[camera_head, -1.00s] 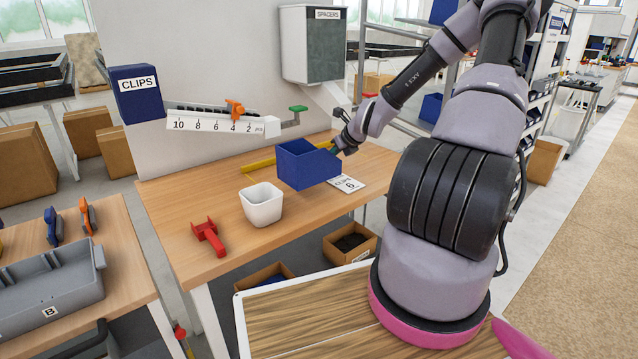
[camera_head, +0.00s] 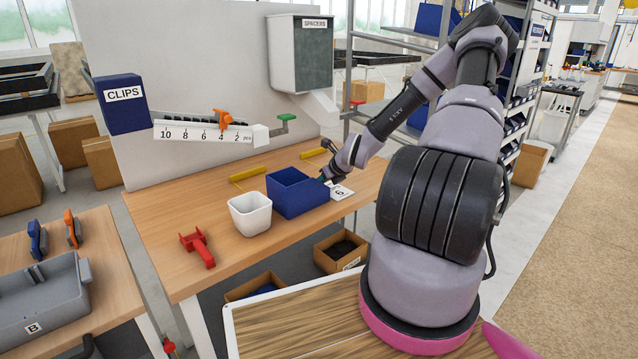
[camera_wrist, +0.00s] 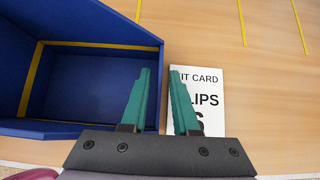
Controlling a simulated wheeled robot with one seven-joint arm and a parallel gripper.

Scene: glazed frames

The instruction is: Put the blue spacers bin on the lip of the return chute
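A blue open-topped bin (camera_head: 297,197) stands on the wooden bench, beside a white cup-like bin; I see no label on it. In the wrist view the bin (camera_wrist: 90,75) fills the left side, and it looks empty, with yellow lines along its inner bottom. My gripper (camera_head: 325,178) is at the bin's right-hand wall. Its two green fingers (camera_wrist: 160,80) are apart, with the wall's edge and a sliver of bench between them. A pale slanted chute (camera_head: 320,108) is under the grey SPACERS hopper (camera_head: 313,55); I cannot tell if it is the return chute.
A white bin (camera_head: 250,213) is close at the blue bin's left, with a red clamp-like tool (camera_head: 198,246) farther left. A kit card (camera_head: 341,191) lies right of it. The beam scale (camera_head: 205,133) with a CLIPS box (camera_head: 123,103) overhangs the bench's back.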

